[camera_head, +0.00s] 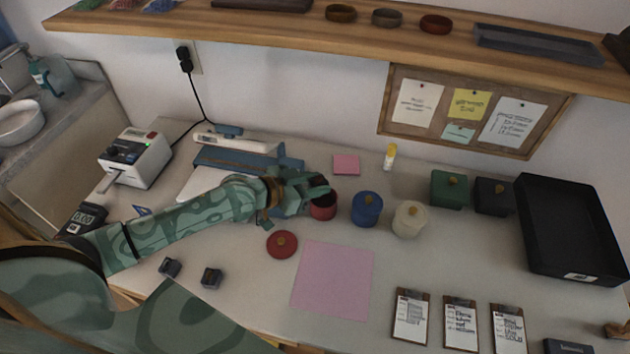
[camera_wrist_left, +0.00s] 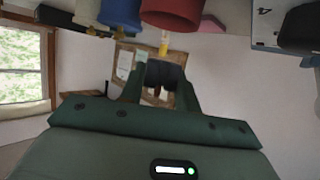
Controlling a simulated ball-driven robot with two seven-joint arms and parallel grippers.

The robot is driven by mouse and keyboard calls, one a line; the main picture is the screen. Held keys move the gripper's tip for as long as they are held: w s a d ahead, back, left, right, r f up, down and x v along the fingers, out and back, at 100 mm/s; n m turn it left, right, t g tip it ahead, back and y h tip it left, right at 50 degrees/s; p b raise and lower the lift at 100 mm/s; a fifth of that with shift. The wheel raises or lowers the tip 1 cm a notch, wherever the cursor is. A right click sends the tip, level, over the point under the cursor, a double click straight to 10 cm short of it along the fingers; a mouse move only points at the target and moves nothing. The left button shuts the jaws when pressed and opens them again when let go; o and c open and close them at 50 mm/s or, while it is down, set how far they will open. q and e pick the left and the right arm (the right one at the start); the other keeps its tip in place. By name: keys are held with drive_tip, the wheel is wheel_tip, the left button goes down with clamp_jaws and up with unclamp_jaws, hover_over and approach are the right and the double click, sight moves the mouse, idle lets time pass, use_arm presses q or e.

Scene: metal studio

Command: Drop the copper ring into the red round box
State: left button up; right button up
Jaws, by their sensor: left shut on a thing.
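The red round box (camera_head: 323,207) stands without its lid on the table, left of the blue round box (camera_head: 366,208). Its red lid (camera_head: 282,244) lies flat on the table in front. My left gripper (camera_head: 322,188) reaches in from the left and is over the red box's opening, hiding part of its rim. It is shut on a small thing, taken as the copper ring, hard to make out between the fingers. In the left wrist view the fingers (camera_wrist_left: 160,88) show in the middle and the red box (camera_wrist_left: 172,12) at the top edge. My right gripper is not in view.
A cream round box (camera_head: 409,219) stands right of the blue one. Green (camera_head: 449,189) and black (camera_head: 493,196) boxes and a black tray (camera_head: 570,232) are farther right. A pink sheet (camera_head: 333,280) lies in front. A shelf (camera_head: 300,36) overhangs the back.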

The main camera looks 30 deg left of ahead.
use_arm(q)
drive_tip(key=shift+r, duration=0.1)
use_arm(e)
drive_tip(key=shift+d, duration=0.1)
use_arm(q)
drive_tip(key=o, duration=0.9)
drive_tip(key=shift+o, duration=0.6)
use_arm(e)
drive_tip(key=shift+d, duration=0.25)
use_arm(q)
drive_tip(key=shift+s, duration=0.1)
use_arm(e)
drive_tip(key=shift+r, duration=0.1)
use_arm(q)
drive_tip(key=p+v, duration=0.4)
drive_tip(key=v, duration=1.2)
drive_tip(key=shift+p, duration=0.35)
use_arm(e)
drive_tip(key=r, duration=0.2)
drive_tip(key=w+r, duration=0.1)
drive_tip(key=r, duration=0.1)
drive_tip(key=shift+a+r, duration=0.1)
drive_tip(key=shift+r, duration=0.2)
use_arm(q)
drive_tip(key=shift+a, duration=0.1)
drive_tip(key=shift+s, duration=0.15)
